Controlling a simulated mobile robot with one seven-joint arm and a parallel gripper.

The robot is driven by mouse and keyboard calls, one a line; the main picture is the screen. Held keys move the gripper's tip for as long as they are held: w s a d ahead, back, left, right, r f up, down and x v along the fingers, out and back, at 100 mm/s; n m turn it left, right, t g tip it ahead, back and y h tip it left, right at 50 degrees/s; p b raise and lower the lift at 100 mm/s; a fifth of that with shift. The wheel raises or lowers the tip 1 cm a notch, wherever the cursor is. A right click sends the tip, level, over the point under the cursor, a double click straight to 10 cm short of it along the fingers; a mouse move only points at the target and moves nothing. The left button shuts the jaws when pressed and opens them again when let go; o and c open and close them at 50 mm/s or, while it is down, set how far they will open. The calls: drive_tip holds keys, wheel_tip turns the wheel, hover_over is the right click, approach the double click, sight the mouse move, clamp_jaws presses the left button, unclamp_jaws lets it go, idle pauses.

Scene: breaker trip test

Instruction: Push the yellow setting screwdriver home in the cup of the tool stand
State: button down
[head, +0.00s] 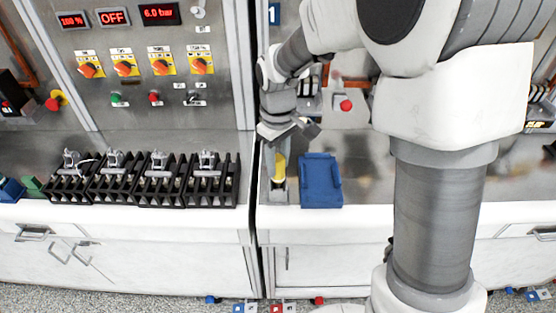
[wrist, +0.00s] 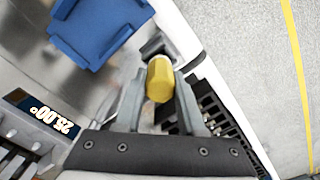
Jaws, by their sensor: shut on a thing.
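The yellow setting screwdriver (head: 280,167) stands about upright over the tool stand near the counter's front edge in the head view. My gripper (head: 281,150) is shut on it from above. In the wrist view the yellow handle (wrist: 160,80) sits between the two fingers of my gripper (wrist: 160,92). The grey tool stand (head: 278,190) shows just below the handle, and part of it shows past the handle in the wrist view (wrist: 156,47). The screwdriver's lower end and the cup are hidden, so I cannot tell how deep it sits.
A blue tray (head: 321,182) stands close to the right of the tool stand. Several black racks (head: 212,190) with grey fittings stand to the left, across a dark gap between the counters. A control panel (head: 150,60) with orange knobs rises behind them.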

drive_tip(key=shift+f+b, duration=0.35)
drive_tip(key=shift+f, duration=0.25)
drive_tip(key=shift+c, duration=2.1)
unclamp_jaws()
wheel_tip(320, 180, up, 18)
drive_tip(key=shift+f+p, duration=0.25)
drive_tip(key=shift+p, duration=0.2)
drive_tip(key=s+d+m+t, duration=0.2)
drive_tip(key=s+d+m, duration=0.2)
drive_tip(key=s, duration=0.5)
drive_tip(key=s+d+f+m+t, duration=0.1)
drive_tip(key=s+d+m+t, duration=0.2)
drive_tip(key=s+d, duration=0.5)
drive_tip(key=shift+s+d+m+t, duration=0.25)
drive_tip(key=shift+s+m+t, duration=0.05)
drive_tip(key=shift+s+m, duration=0.55)
